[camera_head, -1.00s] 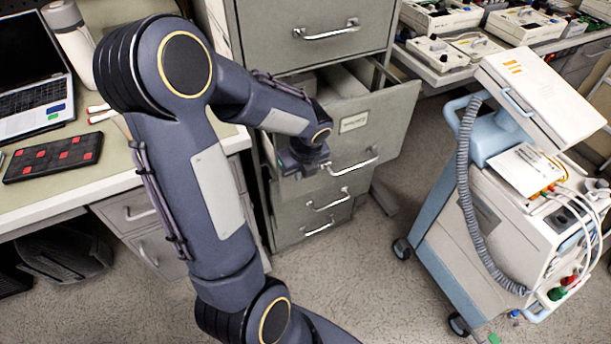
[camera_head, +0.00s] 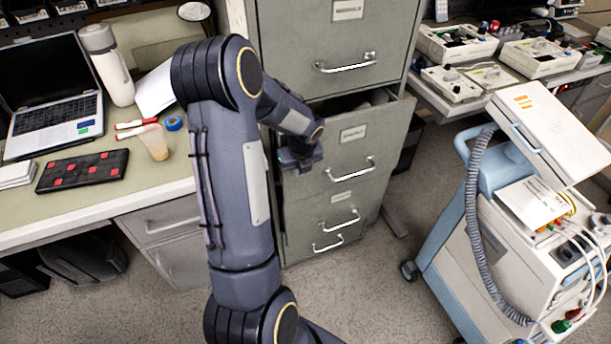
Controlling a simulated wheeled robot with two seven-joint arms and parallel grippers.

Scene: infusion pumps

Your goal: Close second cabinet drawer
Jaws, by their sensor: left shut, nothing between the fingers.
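The grey filing cabinet (camera_head: 340,25) stands at the top middle. Its second drawer (camera_head: 384,136), with a label and a silver handle (camera_head: 352,169), sticks out a little; a narrow dark gap shows above its front. My left gripper (camera_head: 298,166) is shut and empty at the left part of this drawer's front. The fingertips are small and partly hidden by the wrist, so I cannot tell whether they touch the drawer. My right gripper is not in view.
A wheeled medical cart (camera_head: 500,230) stands at the right. Open floor lies between the cabinet and the cart.

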